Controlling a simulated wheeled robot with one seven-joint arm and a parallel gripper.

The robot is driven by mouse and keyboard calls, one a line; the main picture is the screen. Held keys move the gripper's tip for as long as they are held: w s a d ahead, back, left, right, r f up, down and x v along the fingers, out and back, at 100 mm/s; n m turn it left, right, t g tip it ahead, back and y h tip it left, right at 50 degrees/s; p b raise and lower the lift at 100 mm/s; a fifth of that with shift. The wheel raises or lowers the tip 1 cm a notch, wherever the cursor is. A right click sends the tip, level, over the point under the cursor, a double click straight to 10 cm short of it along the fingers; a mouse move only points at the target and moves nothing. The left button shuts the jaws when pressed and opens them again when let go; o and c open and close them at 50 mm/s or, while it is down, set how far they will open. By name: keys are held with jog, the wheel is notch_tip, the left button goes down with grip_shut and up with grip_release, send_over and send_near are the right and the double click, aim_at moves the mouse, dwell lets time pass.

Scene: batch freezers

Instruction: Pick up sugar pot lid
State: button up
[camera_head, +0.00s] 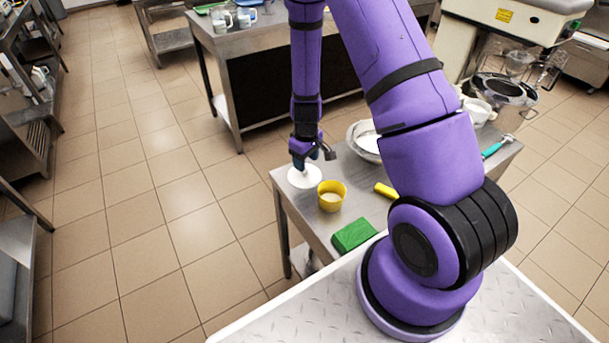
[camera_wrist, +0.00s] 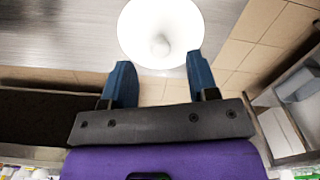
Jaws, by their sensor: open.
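The sugar pot lid (camera_head: 304,177) is a round white disc at the left edge of the steel table. In the wrist view the lid (camera_wrist: 160,18) shows a small round knob, and its outline reaches past the table edge; I cannot tell how far it overhangs. My gripper (camera_head: 302,164) points down just over the lid. In the wrist view my gripper (camera_wrist: 158,66) has its two blue fingers apart and empty, with the knob ahead of the gap. A yellow pot (camera_head: 331,197) with pale contents stands open just right of the lid.
The steel table (camera_head: 310,215) also carries a green block (camera_head: 353,235), a yellow object (camera_head: 385,190), a metal bowl (camera_head: 362,140) and a teal-handled tool (camera_head: 497,146). Another table (camera_head: 245,42) stands behind. The tiled floor at left is clear.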

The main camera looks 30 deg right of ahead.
jog(key=shift+w+a+f, duration=0.1)
jog(key=shift+w+f, duration=0.05)
jog(key=shift+f, duration=1.05)
jog(key=shift+w+f, duration=0.1)
jog(key=shift+f, duration=1.05)
jog(key=c, duration=1)
